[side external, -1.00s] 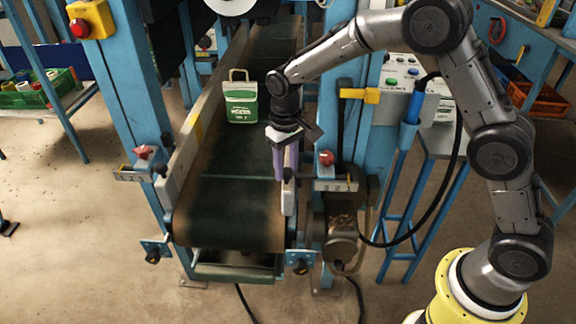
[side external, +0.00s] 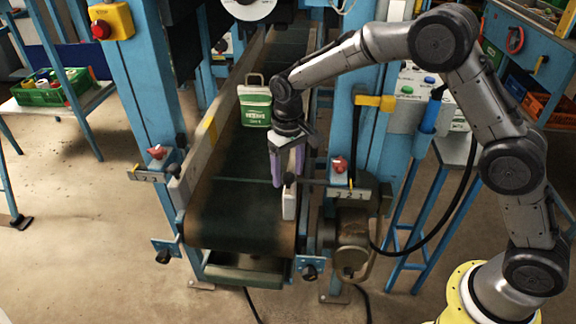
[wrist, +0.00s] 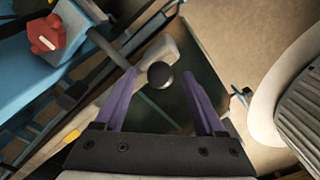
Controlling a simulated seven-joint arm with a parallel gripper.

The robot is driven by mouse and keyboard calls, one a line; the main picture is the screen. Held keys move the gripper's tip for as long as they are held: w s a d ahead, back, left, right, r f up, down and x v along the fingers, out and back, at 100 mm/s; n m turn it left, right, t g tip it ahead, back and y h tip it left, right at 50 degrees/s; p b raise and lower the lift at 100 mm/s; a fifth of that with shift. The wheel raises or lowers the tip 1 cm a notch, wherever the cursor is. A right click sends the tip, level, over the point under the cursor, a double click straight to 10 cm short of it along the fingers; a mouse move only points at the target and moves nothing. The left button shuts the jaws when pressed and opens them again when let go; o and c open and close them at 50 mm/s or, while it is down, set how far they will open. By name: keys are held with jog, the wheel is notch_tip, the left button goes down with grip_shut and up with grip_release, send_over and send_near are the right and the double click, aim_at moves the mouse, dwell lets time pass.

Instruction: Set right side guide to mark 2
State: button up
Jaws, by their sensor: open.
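The right side guide (side external: 289,203) is a pale rail along the right edge of the dark green belt, with a black ball knob on top near its front end. The ball knob (wrist: 160,75) shows between my fingers in the wrist view. My gripper (side external: 287,172) has purple fingers pointing down, open, just above and around the knob; contact cannot be told. A red clamp knob (side external: 339,164) sits on the right post, above a numbered scale plate (side external: 346,193). The red clamp knob also shows in the wrist view (wrist: 45,35). The pointer's mark is too small to read.
Blue posts stand on both sides. A grey control box (side external: 412,95) is behind my arm.

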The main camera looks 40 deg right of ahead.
notch_tip(320, 180, up, 14)
dwell(0.5)
jog(key=s+d+r+m+t, duration=0.1)
jog(key=s+d+r+t, duration=0.1)
jog(key=s+d+r, duration=0.35)
jog(key=s+d+r+t, duration=0.1)
jog(key=s+d+r, duration=0.1)
jog(key=s+r, duration=0.65)
jog(key=s+d+f+t, duration=0.2)
jog(key=s+d+f, duration=0.1)
jog(key=s, duration=0.9)
jog(key=s+f+n, duration=0.1)
jog(key=s+f, duration=0.5)
jog(key=f, duration=0.2)
jog(key=shift+d+f+t, duration=0.25)
jog(key=shift+f+t, duration=0.05)
